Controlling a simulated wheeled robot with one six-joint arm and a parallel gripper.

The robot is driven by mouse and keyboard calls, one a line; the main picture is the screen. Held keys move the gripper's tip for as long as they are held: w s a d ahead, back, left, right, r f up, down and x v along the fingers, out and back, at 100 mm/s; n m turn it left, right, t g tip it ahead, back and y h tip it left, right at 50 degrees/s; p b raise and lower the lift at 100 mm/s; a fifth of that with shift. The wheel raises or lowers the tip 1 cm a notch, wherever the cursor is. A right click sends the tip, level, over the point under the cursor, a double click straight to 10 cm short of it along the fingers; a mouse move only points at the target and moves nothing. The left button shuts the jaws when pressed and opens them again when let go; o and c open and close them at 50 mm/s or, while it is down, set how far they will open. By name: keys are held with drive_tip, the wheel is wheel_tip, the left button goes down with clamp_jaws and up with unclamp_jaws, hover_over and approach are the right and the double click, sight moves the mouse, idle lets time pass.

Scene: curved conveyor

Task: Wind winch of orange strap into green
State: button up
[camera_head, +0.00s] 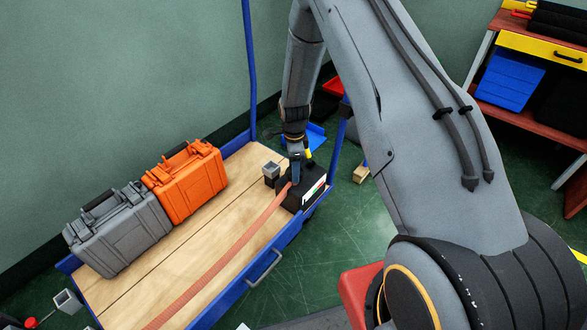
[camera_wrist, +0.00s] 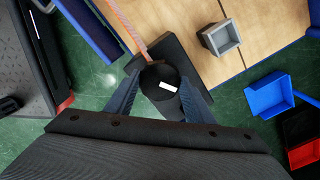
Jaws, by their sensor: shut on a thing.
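A black winch box (camera_head: 290,197) stands at the far right end of a wooden-topped cart. Its side has a white panel with red and green marks (camera_head: 314,192); I cannot read any pointer there. The orange strap (camera_head: 222,262) runs from the winch along the cart top toward the lower left. It also shows in the wrist view (camera_wrist: 131,32). My gripper (camera_head: 295,172) is above the winch, pointing down. In the wrist view its two fingers (camera_wrist: 158,98) are shut on the round black knob (camera_wrist: 157,76), which has a white mark.
An orange case (camera_head: 186,183) and a grey case (camera_head: 118,228) stand on the cart's wooden top (camera_head: 150,283). A small grey bin (camera_head: 271,170) is close beside the winch. Blue cart posts (camera_head: 250,65) rise nearby. Blue and red bins (camera_wrist: 268,95) lie on the floor beyond.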

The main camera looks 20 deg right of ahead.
drive_tip(key=shift+s+d, duration=0.1)
drive_tip(key=shift+s, duration=0.1)
idle(0.4)
drive_tip(key=o, duration=1.1)
drive_tip(key=shift+c, duration=0.2)
drive_tip(key=shift+w, duration=0.1)
drive_tip(key=shift+r, duration=0.35)
wheel_tip(320, 180, up, 7)
drive_tip(key=shift+r+p, duration=0.1)
drive_tip(key=shift+p, duration=0.45)
